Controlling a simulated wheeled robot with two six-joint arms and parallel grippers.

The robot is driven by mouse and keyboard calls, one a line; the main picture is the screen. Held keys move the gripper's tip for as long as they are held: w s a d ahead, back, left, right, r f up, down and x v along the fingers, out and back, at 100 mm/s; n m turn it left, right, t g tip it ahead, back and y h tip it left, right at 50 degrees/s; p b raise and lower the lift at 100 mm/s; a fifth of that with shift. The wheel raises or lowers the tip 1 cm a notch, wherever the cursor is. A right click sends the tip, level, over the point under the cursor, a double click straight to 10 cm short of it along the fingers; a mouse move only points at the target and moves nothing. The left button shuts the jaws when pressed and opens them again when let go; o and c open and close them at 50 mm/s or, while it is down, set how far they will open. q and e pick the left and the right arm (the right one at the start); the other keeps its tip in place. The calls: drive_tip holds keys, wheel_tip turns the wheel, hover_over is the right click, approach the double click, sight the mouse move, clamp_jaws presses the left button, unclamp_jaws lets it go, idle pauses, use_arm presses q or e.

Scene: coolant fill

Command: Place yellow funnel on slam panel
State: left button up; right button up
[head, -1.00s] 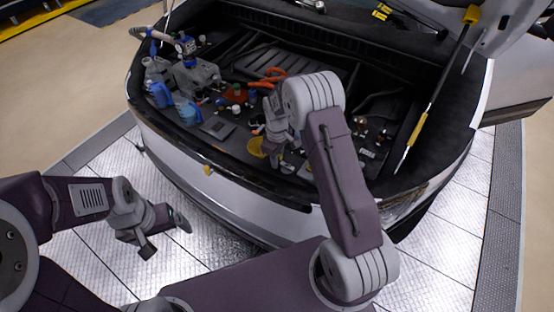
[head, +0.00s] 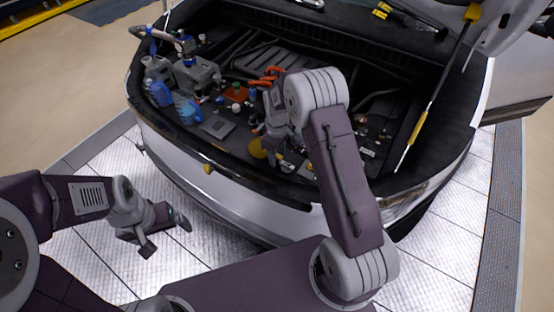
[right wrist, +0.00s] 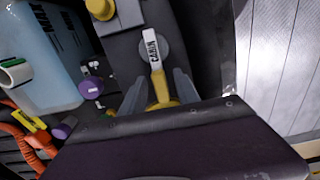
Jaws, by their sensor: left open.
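The yellow funnel (head: 257,149) is in the head view at the front of the engine bay, just left of my right gripper and partly hidden by it. The slam panel (head: 225,160) is the dark strip along the bay's front edge, beneath this spot. In the right wrist view, the fingers of my right gripper (right wrist: 159,88) stand either side of a yellow part (right wrist: 161,92). I cannot tell whether they grip it. A grey round cap with a white "CABIN" label lies beyond the fingertips. My left gripper (head: 165,236) is open and empty, in front of the car.
Blue bottles (head: 186,110) and a grey unit (head: 197,76) stand at the bay's left. Orange hoses (head: 270,74) and several small caps lie near my right gripper. The raised hood's strut (head: 418,125) is at the right. The floor left of the car is clear.

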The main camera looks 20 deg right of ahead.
wheel_tip(320, 180, up, 10)
drive_tip(key=shift+f, duration=0.15)
drive_tip(key=s+f+m+t, duration=0.1)
drive_tip(key=s+m, duration=0.7)
drive_tip(key=s, duration=1.2)
drive_tip(key=shift+a+f, duration=0.2)
drive_tip(key=shift+a, duration=0.2)
drive_tip(key=shift+s, duration=0.1)
